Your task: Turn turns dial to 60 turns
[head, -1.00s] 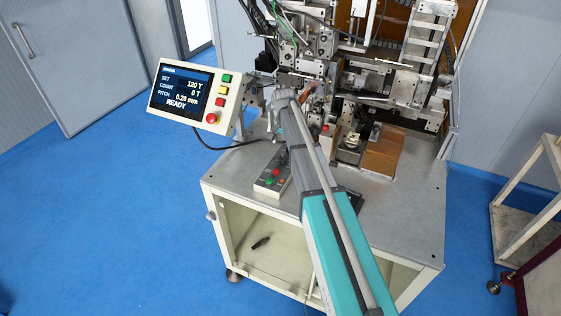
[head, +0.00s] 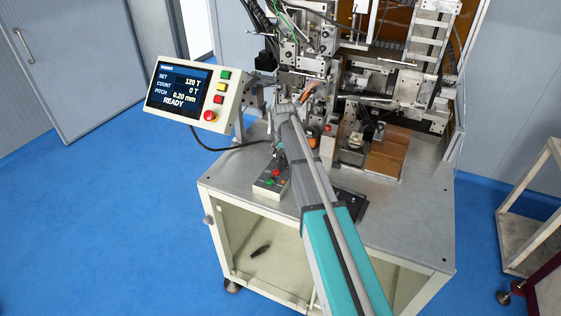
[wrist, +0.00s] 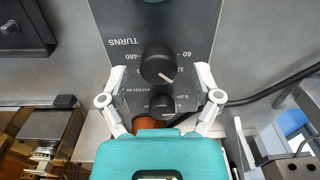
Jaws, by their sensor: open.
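The black turns dial (wrist: 158,63) sits on a dark grey panel marked TURNS in the wrist view. The lettering is upside down, with 60 and 480 readable around the dial. Its white pointer line slants to the lower right in the picture. A smaller black pitch knob (wrist: 162,101) is just below it. My gripper (wrist: 160,76) is open, its pale fingers apart on either side of the two knobs, with nothing held. In the head view my arm hides the dial. The display screen (head: 178,89) reads SET 120 T, COUNT 0 T, pitch 0.20 mm, READY.
The coil winder (head: 375,95) stands on a grey cabinet top (head: 400,213). A small button box (head: 271,183) lies left of my arm. Coloured buttons and a red stop button (head: 209,115) flank the screen. A black cable (wrist: 265,92) runs right of the panel. A shelf cart stands at right.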

